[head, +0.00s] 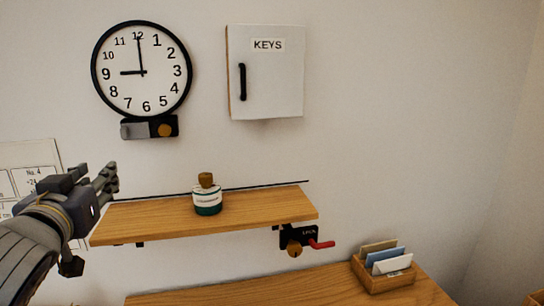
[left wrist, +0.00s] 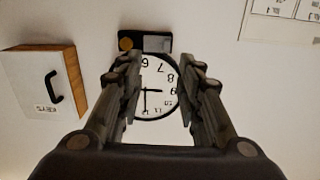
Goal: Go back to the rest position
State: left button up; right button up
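My left gripper (head: 106,179) is at the left of the head view, in front of the wall, just left of and a little above the shelf's left end. In the left wrist view its two fingers (left wrist: 160,90) stand apart with nothing between them but the wall clock (left wrist: 158,88) behind. The clock (head: 142,71) also shows in the head view, above the gripper. My right gripper is in neither view.
A wooden shelf (head: 260,208) holds a green and white jar (head: 207,197). A white key cabinet (head: 265,72) is shut on the wall. A lock with a red lever (head: 321,244) hangs below the shelf. A wooden card holder (head: 370,278) stands on the lower surface (head: 240,292).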

pick_arm(q)
jog(key=s+d+f+m+g+h, duration=0.1)
jog(key=s+d+f+g, duration=0.1)
jog(key=f, duration=0.8)
jog(key=s+d+f+m+g+h, duration=0.1)
jog(key=d+f+g, duration=0.15)
jog(key=f, duration=0.75)
jog(key=s+d+f+m+g+h, duration=0.1)
jog(key=s+f+g, duration=0.1)
jog(key=f, duration=0.8)
jog(key=s+d+f+m+g, duration=0.15)
jog(key=s+f+g, duration=0.25)
jog(key=s+f, duration=0.65)
jog(key=s+d+f+g, duration=0.3)
jog(key=s+f, duration=0.6)
jog(key=s, duration=0.2)
notch_tip(320, 180, down, 28)
jog(key=s+g+b, duration=0.1)
jog(key=s+a+f+g+b, duration=0.1)
jog(key=s+a+f, duration=0.2)
jog(key=s+f, duration=1.3)
jog(key=shift+s+f+h, duration=0.2)
jog(key=shift+s+h, duration=0.1)
jog(key=shift+s, duration=0.1)
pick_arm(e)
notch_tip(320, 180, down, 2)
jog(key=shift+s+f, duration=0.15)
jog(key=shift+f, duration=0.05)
